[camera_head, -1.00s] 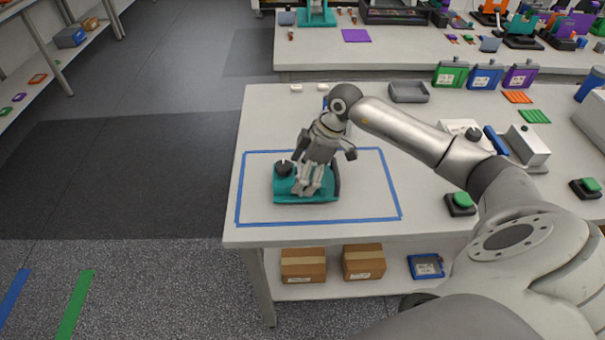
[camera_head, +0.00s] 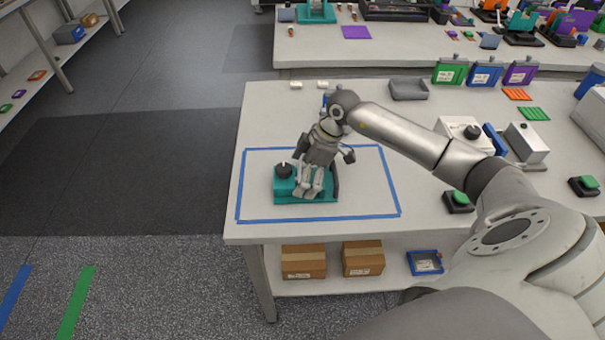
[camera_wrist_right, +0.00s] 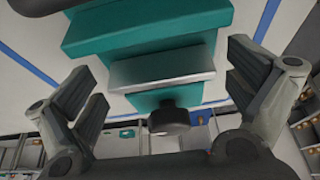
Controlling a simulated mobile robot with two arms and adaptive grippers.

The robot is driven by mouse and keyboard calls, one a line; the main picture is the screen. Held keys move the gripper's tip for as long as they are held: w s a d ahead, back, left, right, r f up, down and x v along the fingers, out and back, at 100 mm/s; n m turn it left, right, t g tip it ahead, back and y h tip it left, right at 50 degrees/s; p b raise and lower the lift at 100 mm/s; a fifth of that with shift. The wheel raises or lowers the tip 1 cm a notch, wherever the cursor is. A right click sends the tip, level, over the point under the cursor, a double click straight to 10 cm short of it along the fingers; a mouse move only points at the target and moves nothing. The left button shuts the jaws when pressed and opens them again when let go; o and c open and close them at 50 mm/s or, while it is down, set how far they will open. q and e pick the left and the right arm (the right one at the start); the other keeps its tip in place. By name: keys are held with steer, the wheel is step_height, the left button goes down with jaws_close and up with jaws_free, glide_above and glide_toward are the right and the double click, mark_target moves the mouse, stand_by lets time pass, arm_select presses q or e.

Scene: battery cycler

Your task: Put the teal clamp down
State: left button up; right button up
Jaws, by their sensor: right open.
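The teal clamp (camera_head: 284,193) rests on the table inside the blue tape rectangle (camera_head: 314,217), left of its middle. It has a black knob at its left end. In the right wrist view the clamp (camera_wrist_right: 150,40) shows its teal body, a silver plate and the black knob (camera_wrist_right: 168,120). My right gripper (camera_head: 311,188) is over the clamp and hides part of it. In the wrist view the fingers (camera_wrist_right: 165,85) are wide apart, one on each side of the clamp, with gaps between. My left gripper is not in view.
A grey tray (camera_head: 408,90) stands behind the rectangle. Green, blue and purple cases (camera_head: 485,76) stand at the back right. A green button box (camera_head: 459,201) is right of the rectangle. The tape area right of the clamp is clear.

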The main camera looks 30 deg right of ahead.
steer(key=b+v, duration=0.2)
steer(key=v, duration=1)
steer(key=shift+r, duration=0.15)
